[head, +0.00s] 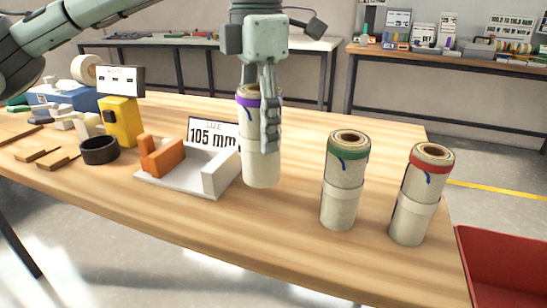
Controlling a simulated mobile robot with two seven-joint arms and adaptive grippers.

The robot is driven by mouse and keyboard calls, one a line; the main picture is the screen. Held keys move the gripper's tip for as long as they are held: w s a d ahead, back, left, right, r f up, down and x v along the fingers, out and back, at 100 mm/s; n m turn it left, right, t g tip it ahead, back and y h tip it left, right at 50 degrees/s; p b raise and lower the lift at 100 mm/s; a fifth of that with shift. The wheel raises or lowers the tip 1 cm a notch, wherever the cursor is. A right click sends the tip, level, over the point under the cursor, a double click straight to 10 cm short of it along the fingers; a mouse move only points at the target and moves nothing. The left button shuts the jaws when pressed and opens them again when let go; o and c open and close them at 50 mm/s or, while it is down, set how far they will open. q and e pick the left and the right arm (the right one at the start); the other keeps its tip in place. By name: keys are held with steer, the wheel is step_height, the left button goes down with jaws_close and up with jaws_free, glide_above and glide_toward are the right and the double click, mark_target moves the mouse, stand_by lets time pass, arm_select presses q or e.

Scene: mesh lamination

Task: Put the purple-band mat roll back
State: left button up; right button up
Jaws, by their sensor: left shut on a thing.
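The purple-band mat roll (261,172) stands upright on the wooden table, just right of the white fixture. It is a pale roll with a purple band near its top. My left gripper (269,145) points down and is shut on the roll, its fingers covering the roll's upper right part. Whether the roll's base touches the table is hard to tell. A green-band roll (342,190) and a red-band roll (418,205) stand upright to the right, apart from each other. My right gripper is not in view.
The white fixture (190,182) holds an orange block (163,157) beside a "105 mm" size sign (212,133). A black ring (99,151) and a yellow device (120,121) stand left. A red bin (500,270) is at the lower right. The table's front middle is clear.

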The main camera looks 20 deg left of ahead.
mark_target(273, 158)
arm_select(q)
steer(key=shift+w+d+f, duration=0.2)
steer(key=shift+d+f, duration=0.35)
steer(key=shift+d, duration=0.35)
steer(key=shift+d+f, duration=0.1)
steer(key=shift+f, duration=0.1)
step_height(273, 158, down, 3)
steer(key=shift+f, duration=0.35)
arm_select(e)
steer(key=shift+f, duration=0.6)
arm_select(q)
steer(key=shift+f, duration=0.15)
